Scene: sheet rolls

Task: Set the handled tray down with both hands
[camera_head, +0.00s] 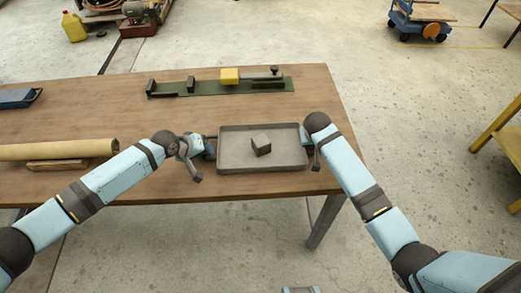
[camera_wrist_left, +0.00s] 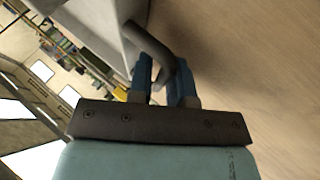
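The grey handled tray (camera_head: 232,163) is at the right end of the wooden table, looking level. I cannot tell whether its underside touches the table. A small grey block (camera_head: 261,146) sits inside it. My left gripper (camera_head: 209,148) is at the tray's left side. In the left wrist view, the blue fingers of my left gripper (camera_wrist_left: 165,78) are on either side of the dark curved tray handle (camera_wrist_left: 157,42) and look closed on it. My right gripper (camera_head: 306,140) is at the tray's right side; its fingers and that handle are mostly hidden by the arm.
The wooden table (camera_head: 110,112) has a green board (camera_head: 215,87) with a yellow block (camera_head: 229,76) behind the tray. A tan roll (camera_head: 60,149) lies at the left, and a blue item (camera_head: 18,97) stands behind it.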

